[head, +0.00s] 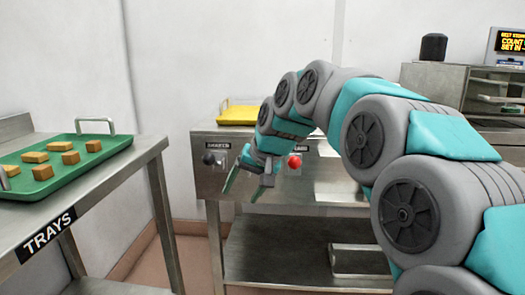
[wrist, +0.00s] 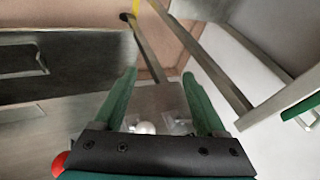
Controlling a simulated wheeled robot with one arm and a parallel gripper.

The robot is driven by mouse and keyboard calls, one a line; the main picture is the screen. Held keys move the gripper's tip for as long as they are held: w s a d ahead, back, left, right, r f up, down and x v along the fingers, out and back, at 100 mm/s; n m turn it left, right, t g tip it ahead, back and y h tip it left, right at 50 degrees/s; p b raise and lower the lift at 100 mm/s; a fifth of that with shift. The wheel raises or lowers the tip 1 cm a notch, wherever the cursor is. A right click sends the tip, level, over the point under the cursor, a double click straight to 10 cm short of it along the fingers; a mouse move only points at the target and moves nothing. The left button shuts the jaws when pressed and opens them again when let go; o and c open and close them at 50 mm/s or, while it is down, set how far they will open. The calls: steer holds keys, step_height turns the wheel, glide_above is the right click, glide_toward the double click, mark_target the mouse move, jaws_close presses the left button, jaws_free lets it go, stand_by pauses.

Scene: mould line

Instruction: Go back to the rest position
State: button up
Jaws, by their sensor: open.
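My gripper (head: 249,177) hangs in front of the steel workbench (head: 330,192) in the head view, with its fingers pointing down. Its two green fingers stand apart. In the wrist view my gripper (wrist: 168,98) is open, with nothing held between the fingers. Below and beyond the fingers, the wrist view shows floor and table legs.
A green tray (head: 110,152) with several tan blocks lies on the steel table (head: 95,200) labelled TRAYS at left. The workbench carries a red button (head: 295,161), a black knob (head: 209,158) and a yellow tray (head: 238,115). A gap separates both tables.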

steer(key=s+d+f+g+h, duration=0.1)
steer(key=s+d+f, duration=0.5)
steer(key=s, duration=0.6)
steer(key=s+d+f+g+h, duration=0.2)
steer(key=s+d+f, duration=0.5)
steer(key=s, duration=0.6)
steer(key=s+d+f+g+h, duration=0.1)
steer(key=s+d+f+g, duration=0.1)
steer(key=s+d+f, duration=0.5)
steer(key=s, duration=0.5)
steer(key=shift+s+d+g+h, duration=0.3)
steer(key=shift+s+g+h, duration=0.1)
